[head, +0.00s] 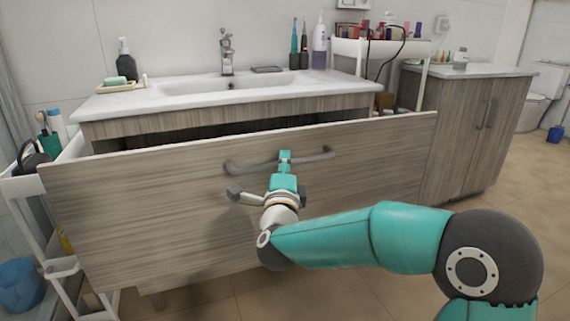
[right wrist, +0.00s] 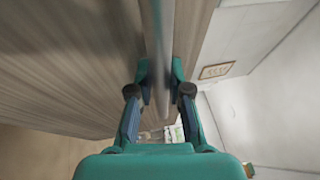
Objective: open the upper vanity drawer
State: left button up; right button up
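The upper vanity drawer (head: 120,205) has a wide wood-grain front and stands pulled out from the cabinet, with a dark gap behind its top edge in the head view. Its grey bar handle (head: 318,156) runs across the upper middle of the front. My right gripper (head: 285,157) is at the middle of this handle. In the right wrist view the two fingers of the right gripper (right wrist: 160,82) close in on both sides of the handle bar (right wrist: 160,45). The drawer's inside is mostly hidden by its front. My left gripper is not in view.
A sink counter (head: 235,101) with a faucet (head: 226,52) and bottles is above the drawer. A white cart (head: 25,188) stands at the left, with a blue bucket (head: 20,285) below. A wooden side cabinet (head: 455,130) is at the right. Open floor lies at the right front.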

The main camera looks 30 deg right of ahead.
grip_shut()
jog(key=s+b, duration=0.1)
jog(key=s, duration=0.1)
jog(key=s+a+b, duration=0.1)
jog(key=shift+s+f, duration=0.1)
jog(key=shift+s, duration=0.3)
jog(key=o, duration=0.6)
grip_release()
